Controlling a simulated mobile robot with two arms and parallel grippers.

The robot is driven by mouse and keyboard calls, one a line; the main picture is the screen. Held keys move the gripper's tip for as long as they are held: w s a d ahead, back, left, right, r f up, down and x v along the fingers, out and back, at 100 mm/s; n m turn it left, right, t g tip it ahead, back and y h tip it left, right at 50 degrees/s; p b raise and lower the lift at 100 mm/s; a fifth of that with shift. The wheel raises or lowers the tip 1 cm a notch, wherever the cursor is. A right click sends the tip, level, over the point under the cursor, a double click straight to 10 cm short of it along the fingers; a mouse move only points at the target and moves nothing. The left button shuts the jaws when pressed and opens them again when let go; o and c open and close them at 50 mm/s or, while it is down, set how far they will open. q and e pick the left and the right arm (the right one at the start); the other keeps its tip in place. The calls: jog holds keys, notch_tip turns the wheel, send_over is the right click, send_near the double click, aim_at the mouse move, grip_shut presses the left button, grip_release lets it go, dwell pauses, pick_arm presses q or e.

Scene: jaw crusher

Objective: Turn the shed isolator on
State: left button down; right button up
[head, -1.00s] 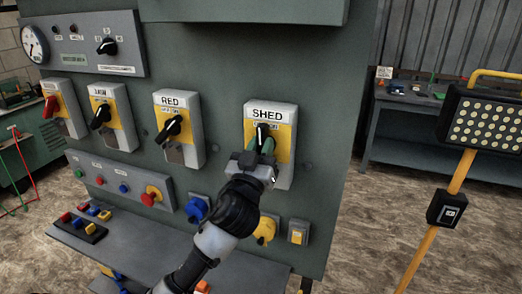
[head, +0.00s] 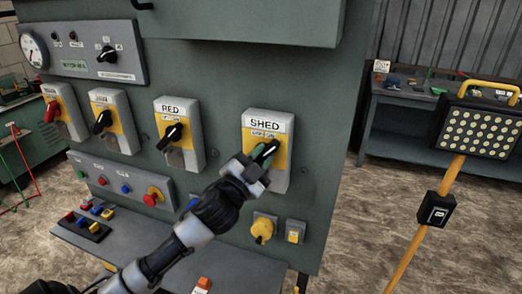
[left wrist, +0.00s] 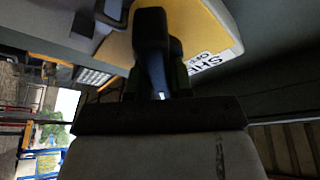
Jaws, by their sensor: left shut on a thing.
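The SHED isolator (head: 269,130) is a grey box with a yellow plate on the right of the dark green panel. Its black rotary handle (head: 266,151) is now tilted, with its top leaning right. My left gripper (head: 257,164) is shut on the handle, coming from the lower left. In the left wrist view the dark handle (left wrist: 152,45) stands between the fingers, in front of the yellow plate (left wrist: 195,28) with part of the SHED label. The lower part of the handle is hidden by the gripper. My right gripper is not in view.
Isolators with similar handles, including RED (head: 179,133), stand to the left on the panel. A yellow knob (head: 263,229) is just below the SHED box. A lamp on a yellow post (head: 437,210) stands at right, with open floor between.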

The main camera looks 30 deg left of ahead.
pick_arm(q)
jog(key=shift+f+m, duration=0.1)
jog(key=shift+m, duration=0.3)
jog(key=c, duration=1)
grip_release()
jog(key=shift+s, duration=0.1)
jog(key=shift+s+f, duration=0.25)
jog(key=shift+s, duration=0.05)
jog(key=b+v, duration=0.4)
jog(key=v, duration=0.6)
jog(key=shift+r, duration=0.25)
